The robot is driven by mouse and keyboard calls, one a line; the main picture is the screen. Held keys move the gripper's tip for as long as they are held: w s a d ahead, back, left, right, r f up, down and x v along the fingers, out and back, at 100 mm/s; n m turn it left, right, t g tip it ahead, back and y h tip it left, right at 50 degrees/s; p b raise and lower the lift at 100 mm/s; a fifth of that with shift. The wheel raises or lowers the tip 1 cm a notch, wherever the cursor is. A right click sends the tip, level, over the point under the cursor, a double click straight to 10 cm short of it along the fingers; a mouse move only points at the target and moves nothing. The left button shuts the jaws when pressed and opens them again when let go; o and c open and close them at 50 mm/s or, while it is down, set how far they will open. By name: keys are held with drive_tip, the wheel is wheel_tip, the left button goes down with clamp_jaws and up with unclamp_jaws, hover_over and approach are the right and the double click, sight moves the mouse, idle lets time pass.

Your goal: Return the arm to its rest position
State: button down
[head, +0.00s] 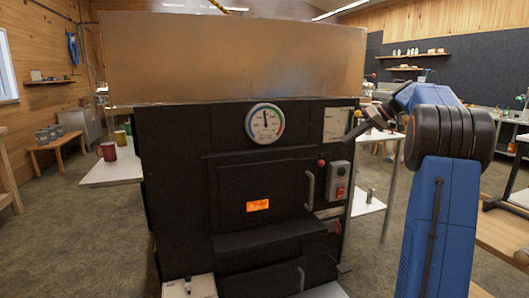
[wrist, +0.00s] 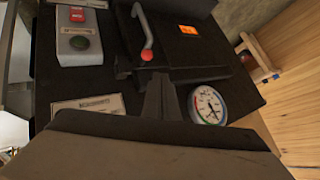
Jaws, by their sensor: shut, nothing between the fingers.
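My gripper (head: 356,135) is dark and shows in the head view at the right front edge of the evaporator, beside the pale label plate. Its fingers are together and hold nothing. In the wrist view the shut fingers (wrist: 161,97) show as a dark wedge in front of the evaporator's black face. My blue arm (head: 437,215) stands bent at the right of the head view. The black evaporator (head: 180,180) carries a wide metal pan (head: 235,58) on top.
The evaporator's front has a round gauge (head: 265,123), a door handle (head: 309,189), a red knob (head: 321,163) and a switch box (head: 338,181). Mugs (head: 107,151) stand on a side shelf at left. A wooden bench (head: 56,150) is farther left. Open floor (head: 70,230) lies at left.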

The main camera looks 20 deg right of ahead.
drive_tip(key=s+a+f+m+g+h, duration=0.1)
drive_tip(key=s+a+f+h, duration=0.15)
drive_tip(key=s+a, duration=0.9)
drive_tip(key=s+a+f+m+g+h, duration=0.1)
drive_tip(key=s+a+f, duration=0.2)
drive_tip(key=s+a, duration=0.8)
drive_tip(key=s+a+f+h, duration=0.1)
drive_tip(key=s+a+f, duration=0.4)
drive_tip(key=s+f, duration=0.4)
drive_tip(key=s+a+f+h, duration=0.2)
drive_tip(key=s+a+f, duration=0.3)
drive_tip(key=s+f, duration=0.4)
drive_tip(key=s, duration=0.5)
drive_tip(key=shift+s+a+f, duration=0.15)
drive_tip(key=shift+s+a, duration=0.05)
drive_tip(key=shift+s, duration=0.05)
